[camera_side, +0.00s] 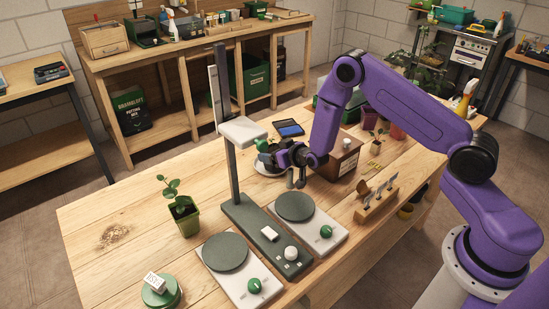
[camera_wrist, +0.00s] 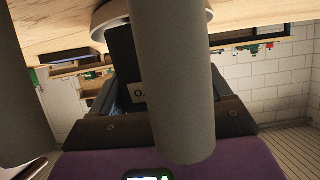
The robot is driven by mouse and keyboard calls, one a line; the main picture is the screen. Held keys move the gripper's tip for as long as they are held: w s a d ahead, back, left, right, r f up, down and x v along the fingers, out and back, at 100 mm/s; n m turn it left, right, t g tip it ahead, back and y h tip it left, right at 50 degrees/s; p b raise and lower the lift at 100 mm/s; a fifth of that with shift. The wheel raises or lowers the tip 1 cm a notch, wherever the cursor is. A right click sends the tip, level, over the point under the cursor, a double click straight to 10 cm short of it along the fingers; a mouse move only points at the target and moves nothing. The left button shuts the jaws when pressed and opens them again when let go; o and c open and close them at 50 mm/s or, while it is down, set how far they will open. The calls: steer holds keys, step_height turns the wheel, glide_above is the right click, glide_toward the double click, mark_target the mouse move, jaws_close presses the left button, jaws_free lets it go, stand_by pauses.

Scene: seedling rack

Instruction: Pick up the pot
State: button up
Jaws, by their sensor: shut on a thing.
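A green pot (camera_side: 185,222) with a leafy seedling stands upright on the left part of the wooden table, apart from my gripper. My gripper (camera_side: 295,181) is further back and right, above the table near a pale round dish (camera_side: 266,169). Its two grey fingers point down in the side view. They fill much of the wrist view (camera_wrist: 95,100), one at the left edge and one in the middle. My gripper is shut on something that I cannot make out. A dark panel with a white label (camera_wrist: 140,90) shows behind the fingers.
A dark post with a white head (camera_side: 242,130) rises between the green pot and my gripper. Two round-topped plates (camera_side: 226,252) (camera_side: 294,207) flank its base. A wooden box (camera_side: 338,158) is right of my gripper, and a tool rack (camera_side: 377,200) is in front of it.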

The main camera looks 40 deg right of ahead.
mark_target(275, 149)
steer(key=shift+r, duration=0.15)
steer(key=shift+r, duration=0.55)
step_height(275, 149, up, 2)
steer(key=shift+s+r, duration=0.1)
steer(key=shift+r, duration=0.05)
steer(key=w+r+v, duration=0.1)
steer(key=r+v, duration=0.1)
steer(key=v, duration=1.4)
steer(key=shift+s, duration=0.2)
steer(key=shift+r, duration=0.15)
stand_by(0.3)
